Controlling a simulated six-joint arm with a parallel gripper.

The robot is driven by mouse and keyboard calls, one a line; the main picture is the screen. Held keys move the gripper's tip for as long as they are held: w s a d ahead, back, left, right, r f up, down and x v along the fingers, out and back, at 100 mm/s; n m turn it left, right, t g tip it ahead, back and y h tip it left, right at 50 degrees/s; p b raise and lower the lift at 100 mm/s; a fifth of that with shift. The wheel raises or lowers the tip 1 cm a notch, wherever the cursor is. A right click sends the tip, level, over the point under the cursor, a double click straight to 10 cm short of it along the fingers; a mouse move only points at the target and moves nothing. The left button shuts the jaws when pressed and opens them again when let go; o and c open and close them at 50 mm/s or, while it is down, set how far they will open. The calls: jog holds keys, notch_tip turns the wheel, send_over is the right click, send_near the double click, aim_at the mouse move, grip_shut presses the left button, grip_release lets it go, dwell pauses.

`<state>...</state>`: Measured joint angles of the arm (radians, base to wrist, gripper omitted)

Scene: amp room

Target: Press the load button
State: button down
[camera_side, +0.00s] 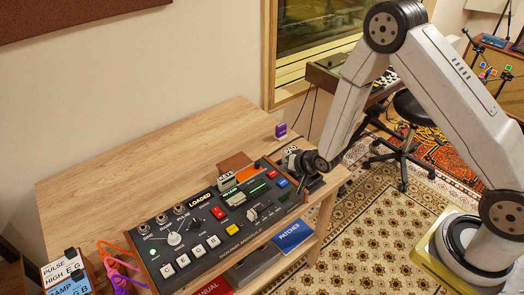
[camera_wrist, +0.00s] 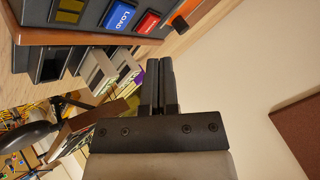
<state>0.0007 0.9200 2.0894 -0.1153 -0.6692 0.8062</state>
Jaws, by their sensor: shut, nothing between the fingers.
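The load button is the blue button marked LOAD (camera_wrist: 120,15) at the top of the wrist view, beside a red button (camera_wrist: 147,22). In the side view the blue button (camera_side: 282,183) sits at the right end of the dark control panel (camera_side: 228,238), just left of my gripper (camera_side: 302,186). In the wrist view my gripper's black fingers (camera_wrist: 160,62) are together and empty, below and right of the blue button and apart from it.
The panel's other controls include a red button (camera_side: 218,212), a yellow button (camera_side: 232,230), knobs and sliders. A brown block (camera_side: 234,162), a KEYS label and a purple item (camera_side: 281,130) stand behind it. The wooden desk (camera_side: 110,185) is bare at the back left.

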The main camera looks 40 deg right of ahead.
jog(key=shift+r, duration=0.85)
jog(key=s+d+r+n+g+h, duration=0.1)
jog(key=s+r+n+g, duration=0.5)
jog(key=s+r, duration=0.8)
jog(key=shift+s+r+n+g, duration=0.35)
jog(key=shift+s+n, duration=0.55)
jog(key=shift+s, duration=1.5)
jog(key=shift+d, duration=0.1)
